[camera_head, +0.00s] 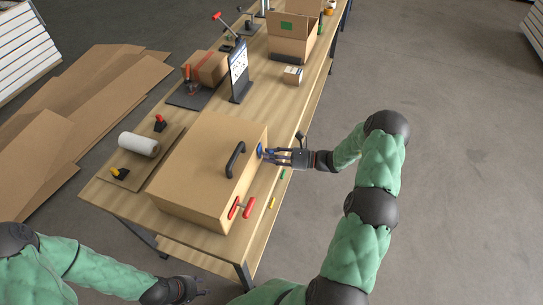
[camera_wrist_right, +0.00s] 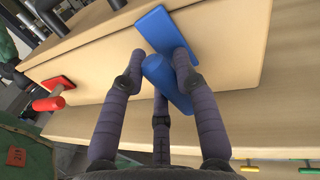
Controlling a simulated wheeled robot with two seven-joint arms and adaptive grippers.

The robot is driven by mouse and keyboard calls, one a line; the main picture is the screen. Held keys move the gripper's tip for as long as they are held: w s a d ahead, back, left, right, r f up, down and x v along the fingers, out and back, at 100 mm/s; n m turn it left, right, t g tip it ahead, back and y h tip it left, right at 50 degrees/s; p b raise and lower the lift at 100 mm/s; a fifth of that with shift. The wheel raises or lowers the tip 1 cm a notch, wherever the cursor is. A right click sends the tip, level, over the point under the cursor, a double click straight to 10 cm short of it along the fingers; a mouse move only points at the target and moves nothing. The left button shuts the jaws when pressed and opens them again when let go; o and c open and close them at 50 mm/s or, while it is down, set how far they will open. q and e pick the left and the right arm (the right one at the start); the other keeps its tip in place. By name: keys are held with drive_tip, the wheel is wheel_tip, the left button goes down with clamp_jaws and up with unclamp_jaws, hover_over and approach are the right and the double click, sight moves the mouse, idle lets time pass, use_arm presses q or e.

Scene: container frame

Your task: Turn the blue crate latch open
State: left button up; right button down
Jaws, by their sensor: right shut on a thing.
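The wooden crate (camera_head: 200,160) lies on the workbench with a black handle (camera_head: 235,160) on top. The blue latch (camera_head: 260,150) is on its right-hand side, near the far end. In the wrist view, the blue latch (camera_wrist_right: 165,72) has a flat plate against the crate and a thick bar standing out in front. My right gripper (camera_head: 268,153) is shut on this bar; in the wrist view its fingers (camera_wrist_right: 158,68) lie on both sides of it. My left gripper (camera_head: 198,286) hangs low at the bottom, away from the crate; its finger opening is unclear.
A red latch (camera_head: 241,207) is on the same crate side, nearer me; it also shows in the wrist view (camera_wrist_right: 52,96). Small green and yellow items (camera_head: 272,202) lie on the bench edge. A white roll (camera_head: 138,145) and cardboard boxes stand elsewhere. Floor to the right is clear.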

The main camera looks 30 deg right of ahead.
drive_tip(key=n, duration=0.1)
drive_tip(key=n+b, duration=0.1)
drive_tip(key=n, duration=0.1)
drive_tip(key=shift+s+a+f+h, duration=0.1)
drive_tip(key=shift+f+h, duration=0.15)
drive_tip(key=shift+h, duration=0.15)
drive_tip(key=n+b, duration=0.3)
drive_tip(key=shift+s+a+f+n+h, duration=0.1)
drive_tip(key=shift+f+n+h, duration=0.2)
drive_tip(key=shift+h, duration=0.1)
drive_tip(key=n+b, duration=0.3)
drive_tip(key=b, duration=0.1)
drive_tip(key=f+n+t+h+b, duration=0.1)
drive_tip(key=n+b, duration=0.2)
drive_tip(key=b, duration=0.2)
drive_tip(key=shift+h, duration=0.3)
drive_tip(key=shift+n+b, duration=0.7)
drive_tip(key=shift+b, duration=0.4)
drive_tip(key=c, duration=0.9)
unclamp_jaws()
drive_tip(key=shift+r, duration=0.1)
